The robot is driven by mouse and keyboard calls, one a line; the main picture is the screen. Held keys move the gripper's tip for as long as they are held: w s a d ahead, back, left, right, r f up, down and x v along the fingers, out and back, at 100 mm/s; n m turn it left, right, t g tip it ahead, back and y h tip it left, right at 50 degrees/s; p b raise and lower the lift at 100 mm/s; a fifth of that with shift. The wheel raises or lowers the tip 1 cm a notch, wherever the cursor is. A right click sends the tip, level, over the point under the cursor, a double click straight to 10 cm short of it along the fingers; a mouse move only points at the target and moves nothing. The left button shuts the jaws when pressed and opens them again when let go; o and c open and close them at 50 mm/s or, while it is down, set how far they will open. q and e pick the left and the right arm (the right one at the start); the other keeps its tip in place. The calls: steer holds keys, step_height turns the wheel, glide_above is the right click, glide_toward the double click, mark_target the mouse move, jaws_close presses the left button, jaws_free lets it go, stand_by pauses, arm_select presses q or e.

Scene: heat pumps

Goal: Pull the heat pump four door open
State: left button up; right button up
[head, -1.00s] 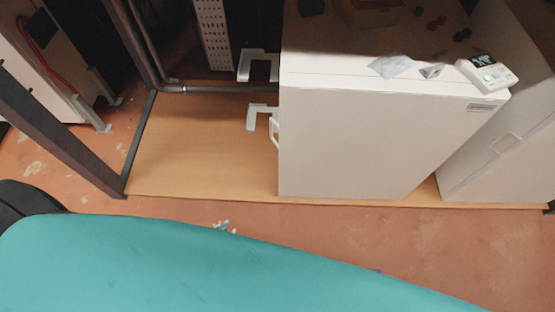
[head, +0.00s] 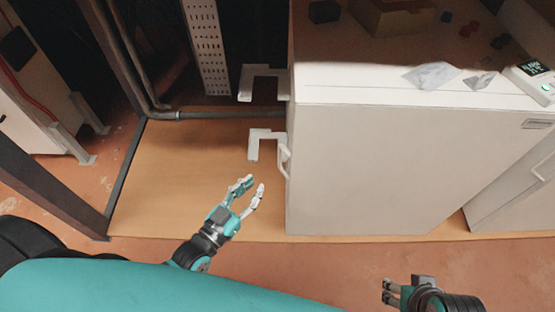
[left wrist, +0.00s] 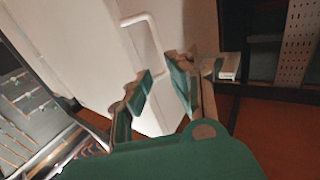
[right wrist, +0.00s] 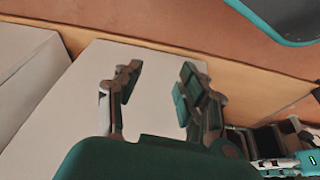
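A white heat pump cabinet (head: 400,165) stands on a wooden board. Its white door handle (head: 284,157) is on the left side face; it also shows in the left wrist view (left wrist: 153,36), ahead of the fingers. My left gripper (head: 250,186) is open and empty, below and left of the handle and apart from it. In the left wrist view the fingers (left wrist: 165,85) are spread with nothing between them. My right gripper (head: 388,290) is low in front of the cabinet. In the right wrist view its fingers (right wrist: 155,85) are spread and empty. Which cabinet is number four I cannot tell.
A second white cabinet (head: 530,185) stands to the right. White brackets (head: 265,143) stick out left of the first cabinet. A controller (head: 532,82) and small items lie on top. A dark post (head: 50,150) stands at left. The wooden board (head: 190,165) is clear left of the cabinet.

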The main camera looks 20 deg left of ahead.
mark_target(279, 158)
arm_select(q)
steer(key=b+x, duration=0.1)
steer(key=x, duration=0.9)
steer(key=shift+f+b, duration=0.1)
steer(key=shift+b, duration=0.25)
steer(key=shift+w+d, duration=0.2)
steer(key=shift+w, duration=0.5)
arm_select(e)
steer(key=w+a+r+t+y, duration=0.1)
steer(key=w+a+r+t, duration=0.2)
steer(key=w, duration=0.6)
steer(key=r+t, duration=0.1)
steer(key=t, duration=0.1)
steer(key=shift+w+t+y, duration=0.3)
steer(key=shift+w+t, duration=0.05)
steer(key=shift+t, duration=0.05)
arm_select(q)
steer(key=shift+c, duration=0.3)
jaws_close()
